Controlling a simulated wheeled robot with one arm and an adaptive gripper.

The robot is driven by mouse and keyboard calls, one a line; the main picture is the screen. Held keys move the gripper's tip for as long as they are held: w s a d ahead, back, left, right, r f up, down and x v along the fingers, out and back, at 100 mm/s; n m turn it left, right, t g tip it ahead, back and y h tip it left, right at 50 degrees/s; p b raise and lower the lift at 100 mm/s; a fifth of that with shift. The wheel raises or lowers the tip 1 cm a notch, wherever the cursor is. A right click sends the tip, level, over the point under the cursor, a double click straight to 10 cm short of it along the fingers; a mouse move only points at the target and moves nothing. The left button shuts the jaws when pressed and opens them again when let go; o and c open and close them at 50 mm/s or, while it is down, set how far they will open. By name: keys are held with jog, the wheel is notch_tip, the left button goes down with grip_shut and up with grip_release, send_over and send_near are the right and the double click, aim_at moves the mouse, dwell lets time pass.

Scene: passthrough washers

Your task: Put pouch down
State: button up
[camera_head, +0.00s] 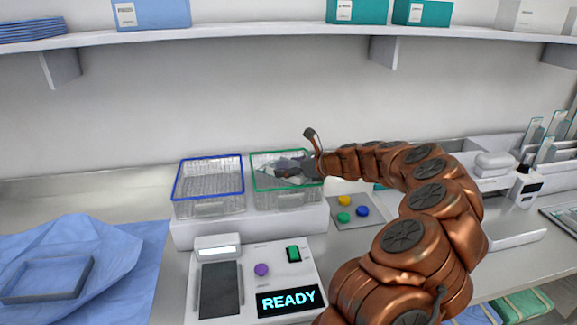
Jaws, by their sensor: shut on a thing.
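My copper-coloured arm reaches in from the lower right. My gripper (297,168) is at the green-rimmed wire basket (285,195), at its right side and around rim height. It is shut on a pouch (270,172), seen as a small grey-and-white patch inside the basket's outline. The gripper hides part of the pouch. I cannot tell whether the pouch touches the basket floor.
A blue-rimmed wire basket (208,200) stands left of the green one, on the same white base. In front is a panel reading READY (288,300). A blue wrap with a tray (45,280) lies left. A shelf (230,36) runs above.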

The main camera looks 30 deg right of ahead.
jog(key=o, duration=1.1)
jog(key=shift+r, duration=0.3)
jog(key=b+v, duration=0.2)
jog(key=v, duration=1)
jog(key=shift+r, duration=0.25)
